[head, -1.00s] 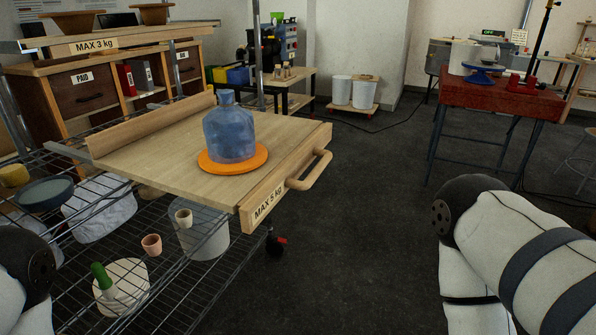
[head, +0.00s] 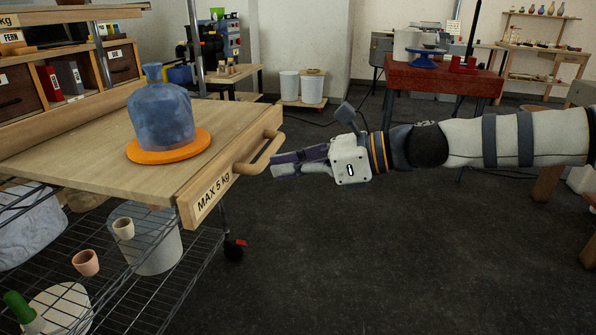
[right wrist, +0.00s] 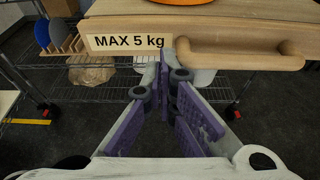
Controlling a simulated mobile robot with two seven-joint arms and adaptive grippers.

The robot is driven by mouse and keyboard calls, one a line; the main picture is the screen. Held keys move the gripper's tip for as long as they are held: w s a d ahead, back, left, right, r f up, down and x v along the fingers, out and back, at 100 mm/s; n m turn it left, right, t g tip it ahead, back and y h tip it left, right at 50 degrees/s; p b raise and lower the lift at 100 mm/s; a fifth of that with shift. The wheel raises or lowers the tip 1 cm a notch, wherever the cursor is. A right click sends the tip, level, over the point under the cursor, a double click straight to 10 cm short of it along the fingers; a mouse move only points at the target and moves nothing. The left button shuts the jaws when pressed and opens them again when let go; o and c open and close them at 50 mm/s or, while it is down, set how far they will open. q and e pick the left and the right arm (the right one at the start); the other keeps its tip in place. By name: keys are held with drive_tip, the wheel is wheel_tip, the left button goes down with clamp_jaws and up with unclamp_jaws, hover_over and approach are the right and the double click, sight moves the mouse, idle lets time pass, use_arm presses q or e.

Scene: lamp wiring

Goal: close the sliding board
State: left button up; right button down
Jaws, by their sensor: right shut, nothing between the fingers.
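The wooden sliding board (head: 80,158) sticks out of the wire shelf rack, with a "MAX 5 kg" label and a wooden bar handle (head: 262,155) on its front. A blue jug (head: 162,112) stands upright on an orange disc (head: 140,156) on the board. My right gripper (head: 272,167) is shut and empty, pointing left, with its tips close to the handle. Whether they touch cannot be told. In the right wrist view the board's front edge and handle (right wrist: 240,54) lie just beyond the fingertips (right wrist: 165,75). My left gripper is not in view.
A wire shelf (head: 190,262) below the board holds pots (head: 86,262) and a white bin (head: 150,245). A red table (head: 440,76) stands at the back right. The dark floor (head: 350,260) in front is clear.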

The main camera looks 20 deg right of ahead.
sight(226, 172)
drive_tip(key=x, duration=0.4)
drive_tip(key=b+x, duration=0.1)
drive_tip(key=x, duration=0.1)
drive_tip(key=shift+w+a+r, duration=0.15)
drive_tip(key=shift+w+a, duration=0.05)
drive_tip(key=shift+a, duration=0.15)
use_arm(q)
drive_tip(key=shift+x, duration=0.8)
use_arm(e)
drive_tip(key=shift+w+a+r, duration=0.1)
drive_tip(key=shift+w+a, duration=0.3)
drive_tip(key=shift+a, duration=0.15)
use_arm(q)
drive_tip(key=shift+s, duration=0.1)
